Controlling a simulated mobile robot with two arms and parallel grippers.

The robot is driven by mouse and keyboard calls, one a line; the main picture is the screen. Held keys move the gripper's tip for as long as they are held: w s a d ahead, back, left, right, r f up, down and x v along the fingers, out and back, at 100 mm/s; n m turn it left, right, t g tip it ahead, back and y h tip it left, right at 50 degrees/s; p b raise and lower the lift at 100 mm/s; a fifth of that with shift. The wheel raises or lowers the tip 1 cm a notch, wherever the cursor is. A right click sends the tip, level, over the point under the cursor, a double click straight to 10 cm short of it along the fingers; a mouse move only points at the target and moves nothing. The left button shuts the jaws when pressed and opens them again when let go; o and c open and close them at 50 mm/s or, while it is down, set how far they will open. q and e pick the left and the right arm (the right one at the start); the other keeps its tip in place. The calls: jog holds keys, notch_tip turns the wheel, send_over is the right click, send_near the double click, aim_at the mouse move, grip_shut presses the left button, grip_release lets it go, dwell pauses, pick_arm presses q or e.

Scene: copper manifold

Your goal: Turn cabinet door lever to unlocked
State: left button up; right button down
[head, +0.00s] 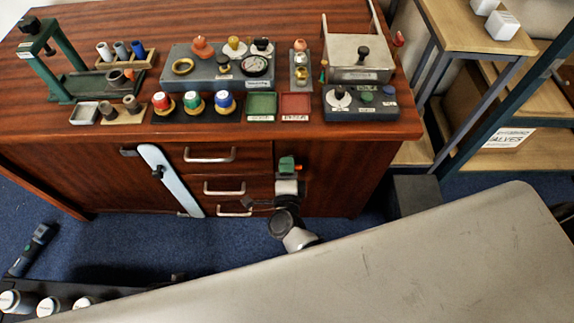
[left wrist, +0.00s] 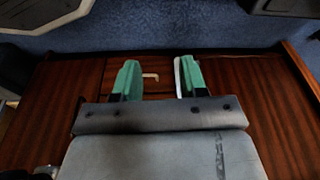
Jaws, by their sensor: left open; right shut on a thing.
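The cabinet (head: 75,175) has a dark red-brown wooden front. A pale blue slanted bar (head: 178,187) with a black piece (head: 158,172) near its upper part stands at the front, left of the drawers. I cannot tell for sure which part is the lever or its setting. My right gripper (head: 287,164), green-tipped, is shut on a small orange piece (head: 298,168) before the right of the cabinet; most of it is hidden.
Drawers with metal handles (head: 210,156) are right of the bar. The cabinet top (head: 80,25) carries spools, trays and fixtures. A wooden shelf unit (head: 475,28) stands at right. A large grey surface (head: 350,270) covers the lower right.

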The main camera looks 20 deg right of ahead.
jog(key=c, duration=1.1)
grip_release()
pick_arm(q)
jog(key=shift+s+f+p, duration=0.15)
jog(key=shift+s+f, duration=0.05)
jog(key=shift+f, duration=0.3)
jog(key=shift+s+f+p, duration=0.15)
jog(key=shift+f, duration=0.3)
pick_arm(e)
jog(key=v, duration=1.1)
jog(key=shift+w, duration=0.1)
